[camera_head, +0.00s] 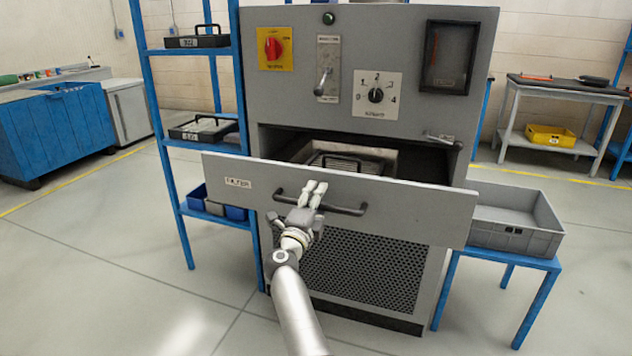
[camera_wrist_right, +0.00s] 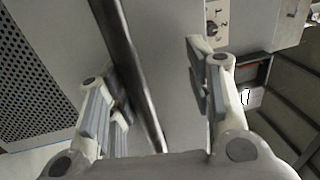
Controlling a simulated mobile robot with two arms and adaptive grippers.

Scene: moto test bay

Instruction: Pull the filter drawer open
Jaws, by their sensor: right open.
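The grey filter drawer (camera_head: 420,208) is pulled partly out of the cabinet, and a filter (camera_head: 345,162) with a dark handle shows inside it. A dark bar handle (camera_head: 345,209) runs across the drawer front, left of which is a small label. My right gripper (camera_head: 314,190) is at the left part of this handle. In the right wrist view the handle (camera_wrist_right: 135,75) passes between the open fingers of my right gripper (camera_wrist_right: 160,95), nearer the left finger. Whether a finger touches it I cannot tell. My left gripper is in neither view.
The cabinet panel (camera_head: 300,95) above has a red knob, a lever and a dial. A blue shelf (camera_head: 165,120) with filters stands close on the left. A grey crate (camera_head: 515,238) on a blue stand is close on the right. Floor in front is clear.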

